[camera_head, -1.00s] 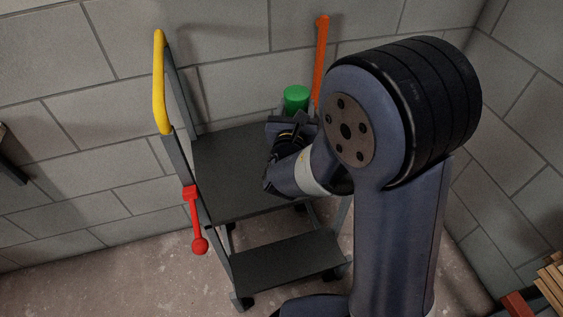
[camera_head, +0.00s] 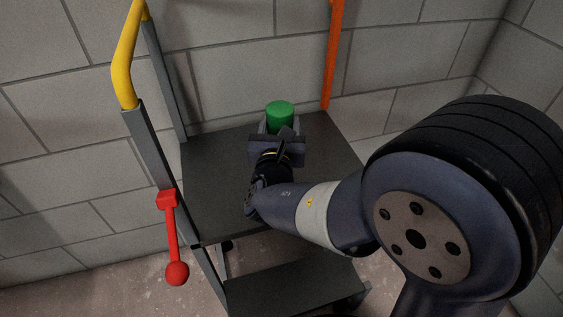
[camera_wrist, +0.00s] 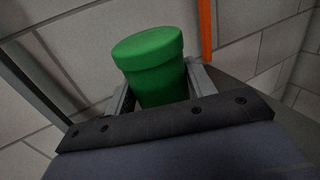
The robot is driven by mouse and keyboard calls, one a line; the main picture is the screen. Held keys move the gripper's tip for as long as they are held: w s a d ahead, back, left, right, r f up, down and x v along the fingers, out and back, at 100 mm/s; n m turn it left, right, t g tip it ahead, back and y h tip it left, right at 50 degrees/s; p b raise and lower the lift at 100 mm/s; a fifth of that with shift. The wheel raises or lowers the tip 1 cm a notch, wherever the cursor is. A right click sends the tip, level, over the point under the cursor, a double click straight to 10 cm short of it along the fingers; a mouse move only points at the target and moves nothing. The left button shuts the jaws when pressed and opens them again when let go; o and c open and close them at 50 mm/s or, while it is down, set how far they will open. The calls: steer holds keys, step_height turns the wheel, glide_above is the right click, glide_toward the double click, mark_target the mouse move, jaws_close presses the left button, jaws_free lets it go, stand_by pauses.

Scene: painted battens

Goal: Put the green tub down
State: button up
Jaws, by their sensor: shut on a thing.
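The green tub (camera_head: 280,114) is a small upright cylinder with a wider lid, near the back of the dark top platform (camera_head: 215,195) of a step stand. My gripper (camera_head: 279,126) is shut on it, one finger on each side. In the wrist view the tub (camera_wrist: 154,75) stands between the two grey fingers of my gripper (camera_wrist: 155,92), tilted slightly in the picture. The tub's lower part is hidden behind my gripper, so I cannot tell whether its base touches the platform.
The stand has a yellow handrail (camera_head: 127,55) at left, a red lever with a ball end (camera_head: 172,240) on its left post, and an orange post (camera_head: 333,55) at back right. A lower step (camera_head: 295,290) is in front. A block wall (camera_head: 230,60) stands behind. The platform's left part is clear.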

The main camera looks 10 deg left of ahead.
step_height(320, 180, down, 9)
steer(key=b, duration=0.2)
steer(key=shift+r+b, duration=0.1)
steer(key=shift+b, duration=0.3)
steer(key=shift+f, duration=0.25)
steer(key=o, duration=1.2)
steer(key=shift+r, duration=0.15)
steer(key=shift+s+r, duration=0.15)
steer(key=s, duration=0.4)
steer(key=s+d+p, duration=0.1)
steer(key=s, duration=0.2)
steer(key=s+d+p, duration=0.1)
steer(key=s, duration=0.3)
steer(key=shift+s, duration=0.3)
steer(key=shift+w, duration=0.15)
